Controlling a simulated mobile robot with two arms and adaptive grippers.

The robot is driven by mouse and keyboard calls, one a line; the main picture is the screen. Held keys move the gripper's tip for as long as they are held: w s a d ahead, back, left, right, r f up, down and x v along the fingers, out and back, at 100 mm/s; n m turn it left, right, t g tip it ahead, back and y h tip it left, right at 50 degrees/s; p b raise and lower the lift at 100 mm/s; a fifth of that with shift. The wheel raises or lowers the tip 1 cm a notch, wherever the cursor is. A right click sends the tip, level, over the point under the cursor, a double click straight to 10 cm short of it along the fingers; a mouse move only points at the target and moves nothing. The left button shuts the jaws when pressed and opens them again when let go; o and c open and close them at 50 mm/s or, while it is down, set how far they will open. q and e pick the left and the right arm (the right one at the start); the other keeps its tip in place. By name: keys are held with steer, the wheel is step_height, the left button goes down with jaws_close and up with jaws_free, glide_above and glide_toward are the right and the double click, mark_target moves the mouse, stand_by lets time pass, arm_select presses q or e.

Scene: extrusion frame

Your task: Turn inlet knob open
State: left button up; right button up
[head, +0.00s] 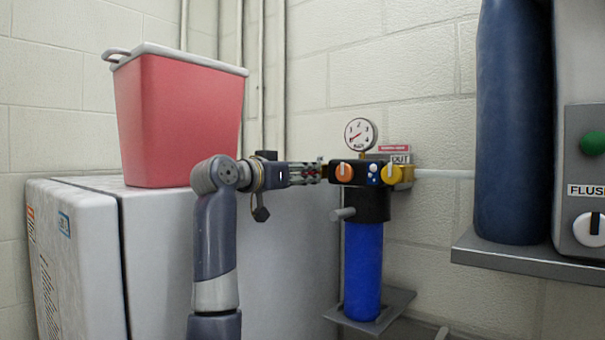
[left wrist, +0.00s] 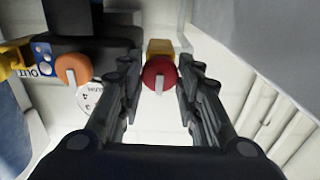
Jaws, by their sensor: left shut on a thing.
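A red round knob (left wrist: 152,68) with a white pointer bar is in the left wrist view, on a yellow fitting (left wrist: 161,46) beside the black filter head. No label for it is readable. My left gripper (head: 318,172) reaches the filter head's left end in the head view; in the left wrist view its fingers (left wrist: 160,80) are on both sides of the red knob, shut on it. The pointer bar runs up and down in that picture. In the head view the fingers hide most of the knob. My right gripper is not in view.
A gauge (head: 361,134) stands above, a blue filter housing (head: 363,270) below. A red bin (head: 180,120) sits left; a blue tank (head: 513,130) stands right.

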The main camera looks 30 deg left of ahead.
arm_select(q)
steer(key=shift+n, duration=0.3)
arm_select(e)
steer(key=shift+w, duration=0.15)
arm_select(q)
steer(key=n+b, duration=0.1)
steer(key=n, duration=1.6)
steer(key=shift+b, duration=0.35)
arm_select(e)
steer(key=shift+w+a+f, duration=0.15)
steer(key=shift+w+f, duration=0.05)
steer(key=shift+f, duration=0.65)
arm_select(q)
steer(key=shift+n, duration=0.3)
steer(key=o, duration=1)
steer(key=shift+o, duration=0.2)
steer(key=shift+s, duration=0.1)
steer(key=s+a, duration=0.1)
steer(key=s, duration=1.1)
